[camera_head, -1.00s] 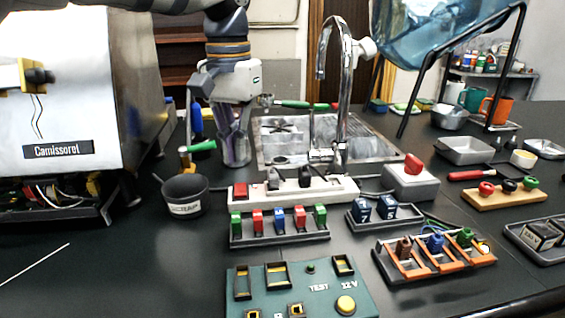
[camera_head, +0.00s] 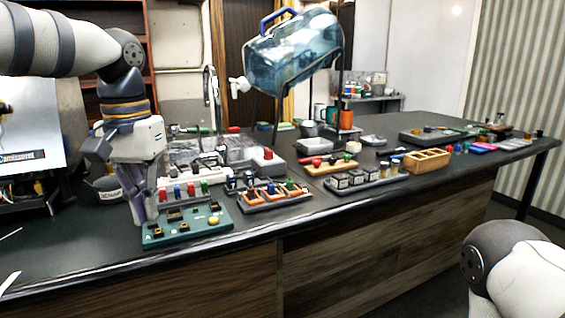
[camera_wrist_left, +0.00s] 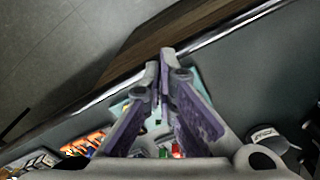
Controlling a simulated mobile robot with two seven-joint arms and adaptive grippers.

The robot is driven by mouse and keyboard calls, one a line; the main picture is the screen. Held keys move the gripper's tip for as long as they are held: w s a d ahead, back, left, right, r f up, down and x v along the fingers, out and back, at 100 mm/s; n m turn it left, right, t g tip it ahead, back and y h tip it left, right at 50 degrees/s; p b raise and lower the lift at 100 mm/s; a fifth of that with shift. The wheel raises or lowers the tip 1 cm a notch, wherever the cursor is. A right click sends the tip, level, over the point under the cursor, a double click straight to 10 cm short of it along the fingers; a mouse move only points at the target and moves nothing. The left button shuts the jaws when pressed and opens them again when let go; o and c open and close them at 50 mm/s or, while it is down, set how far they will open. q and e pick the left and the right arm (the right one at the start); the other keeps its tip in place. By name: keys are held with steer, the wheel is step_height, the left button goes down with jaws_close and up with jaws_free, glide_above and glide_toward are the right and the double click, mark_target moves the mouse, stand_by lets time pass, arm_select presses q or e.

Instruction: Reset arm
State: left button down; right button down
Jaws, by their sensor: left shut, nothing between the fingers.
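My left gripper (camera_head: 143,218) hangs down at the left of the head view, with its fingertips over or just in front of the left end of the green test board (camera_head: 205,230). Its purple-padded fingers are together and hold nothing. In the left wrist view, the fingertips (camera_wrist_left: 162,62) meet near the counter's front edge, with part of the test board behind them. I cannot tell whether they touch the board. A part of my right arm shows at the lower right of the head view; its gripper is out of view.
The dark counter (camera_head: 60,255) has a wood front. The brewer (camera_head: 30,125) stands at the left, partly behind my arm. A coloured-block rack (camera_head: 190,188), an orange-slotted tray (camera_head: 275,203) and a wooden box (camera_head: 427,160) stand along the counter. A water jug (camera_head: 295,50) is above.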

arm_select(q)
steer(key=s+d+f+m+g+h, duration=0.1)
steer(key=s+d+f, duration=0.15)
steer(key=f, duration=0.75)
steer(key=s+d+f+h, duration=0.1)
steer(key=d+f, duration=0.2)
steer(key=f, duration=0.8)
steer(key=s+d+f+g, duration=0.1)
steer(key=s+d+f, duration=0.1)
steer(key=s+f, duration=0.85)
steer(key=s+a+f, duration=0.3)
steer(key=s, duration=0.4)
steer(key=s+a+f+n+y, duration=0.1)
steer(key=s+a+f, duration=0.1)
steer(key=s, duration=0.5)
steer(key=s+a+f+n+y, duration=0.1)
steer(key=s+a+f, duration=0.2)
steer(key=s, duration=0.4)
steer(key=shift+s+a+f, duration=0.35)
steer(key=shift+s+a, duration=0.05)
